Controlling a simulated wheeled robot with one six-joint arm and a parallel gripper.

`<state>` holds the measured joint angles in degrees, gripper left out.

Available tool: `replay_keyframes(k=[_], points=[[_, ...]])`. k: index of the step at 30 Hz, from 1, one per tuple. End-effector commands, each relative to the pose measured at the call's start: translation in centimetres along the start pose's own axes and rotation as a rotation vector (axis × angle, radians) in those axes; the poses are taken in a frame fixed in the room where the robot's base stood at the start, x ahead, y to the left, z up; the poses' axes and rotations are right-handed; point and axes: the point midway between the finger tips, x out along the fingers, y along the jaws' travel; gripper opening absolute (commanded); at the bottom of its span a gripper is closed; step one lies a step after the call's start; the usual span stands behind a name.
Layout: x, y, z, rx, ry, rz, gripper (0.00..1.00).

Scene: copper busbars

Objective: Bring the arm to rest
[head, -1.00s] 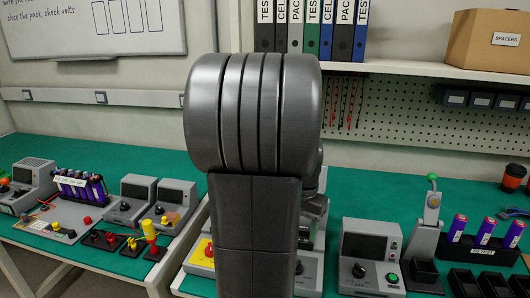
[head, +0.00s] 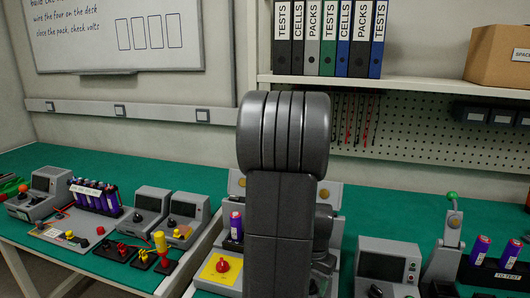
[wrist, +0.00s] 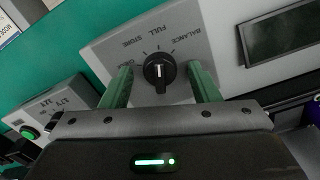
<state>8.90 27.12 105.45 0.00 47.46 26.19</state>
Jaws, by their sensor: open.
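My gripper (wrist: 160,88) shows in the wrist view with its two green fingers spread apart and nothing between them. A black rotary knob (wrist: 160,71) on a grey panel, with labels such as BALANCE, FULL and STORE around it, lies beyond and between the fingers. I cannot tell how far the fingertips are from the panel. In the head view my own arm stands upright in the middle and hides my gripper and part of the bench.
Grey instruments (head: 388,268) stand on the green bench. A purple cell (head: 236,226) is upright left of my arm, beside a yellow plate with a red knob (head: 222,265). A cell rack (head: 490,272) is at the right. Binders (head: 328,38) and a cardboard box (head: 497,55) sit on the shelf.

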Motion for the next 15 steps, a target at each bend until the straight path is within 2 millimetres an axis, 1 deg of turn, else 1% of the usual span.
replay_keyframes(k=[7,10,13,15], points=[[-0.1,0.0,0.0,0.000,0.000,0.000,0.55],[-0.4,0.0,-0.1,0.013,0.002,-0.001,0.55],[-1.4,-0.1,-0.1,0.017,0.004,-0.002,0.55],[-2.5,-0.1,-0.1,0.017,0.005,-0.003,0.55]])
